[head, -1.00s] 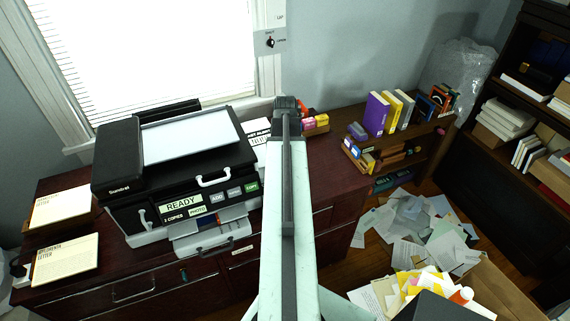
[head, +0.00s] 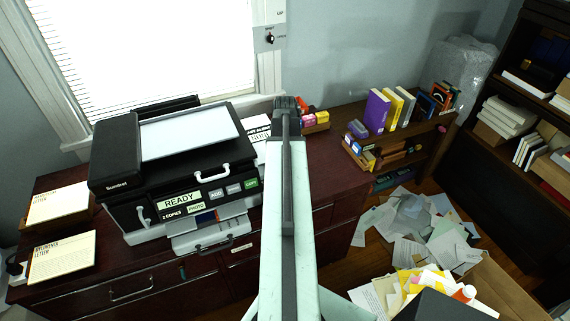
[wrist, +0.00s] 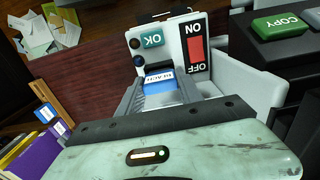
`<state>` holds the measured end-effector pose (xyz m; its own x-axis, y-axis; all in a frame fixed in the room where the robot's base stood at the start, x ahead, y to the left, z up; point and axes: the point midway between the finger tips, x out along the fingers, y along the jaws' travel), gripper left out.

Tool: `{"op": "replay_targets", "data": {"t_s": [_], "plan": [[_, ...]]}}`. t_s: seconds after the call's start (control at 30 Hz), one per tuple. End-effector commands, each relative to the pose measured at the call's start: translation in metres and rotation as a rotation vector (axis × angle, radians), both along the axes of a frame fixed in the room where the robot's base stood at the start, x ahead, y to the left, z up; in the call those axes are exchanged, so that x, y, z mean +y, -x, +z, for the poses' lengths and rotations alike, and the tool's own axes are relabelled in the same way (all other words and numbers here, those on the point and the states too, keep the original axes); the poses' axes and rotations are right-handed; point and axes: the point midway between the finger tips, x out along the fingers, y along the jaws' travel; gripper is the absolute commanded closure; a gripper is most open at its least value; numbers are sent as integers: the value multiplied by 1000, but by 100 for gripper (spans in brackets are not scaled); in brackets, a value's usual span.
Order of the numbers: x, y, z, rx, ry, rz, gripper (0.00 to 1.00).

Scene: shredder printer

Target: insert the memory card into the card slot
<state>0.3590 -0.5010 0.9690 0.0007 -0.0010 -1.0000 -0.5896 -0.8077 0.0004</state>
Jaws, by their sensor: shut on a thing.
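My gripper (wrist: 160,92) is in the wrist view, its grey fingers shut on a small blue piece with a white label (wrist: 160,78), which I take to be the memory card. Its printed word is upside down and hard to read. The card's far end is just in front of a dark opening, seemingly the card slot (wrist: 154,67), in a pale panel (wrist: 170,45). I cannot tell whether the card's end is inside or only close to it. In the head view my arm hides this panel, and the card and fingertips cannot be made out.
The panel has a teal OK button (wrist: 152,40) and a red ON/OFF switch (wrist: 195,50). A green COPY button (wrist: 283,24) is at the right. The printer (head: 175,175) stands on the dark red cabinet (head: 330,160). Books (head: 376,110) stand on a shelf to the right.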

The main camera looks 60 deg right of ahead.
Motion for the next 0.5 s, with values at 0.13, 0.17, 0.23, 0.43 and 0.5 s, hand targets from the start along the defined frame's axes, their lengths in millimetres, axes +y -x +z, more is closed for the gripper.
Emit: {"op": "replay_targets", "data": {"t_s": [0.13, 0.17, 0.23, 0.43, 0.5], "plan": [[0, 0, -6, 0, 0, 0, 100], [0, 0, -7, 0, 0, 0, 100], [0, 0, -9, 0, 0, 0, 100], [0, 0, -15, 0, 0, 0, 100], [0, 0, -17, 0, 0, 0, 100]]}}
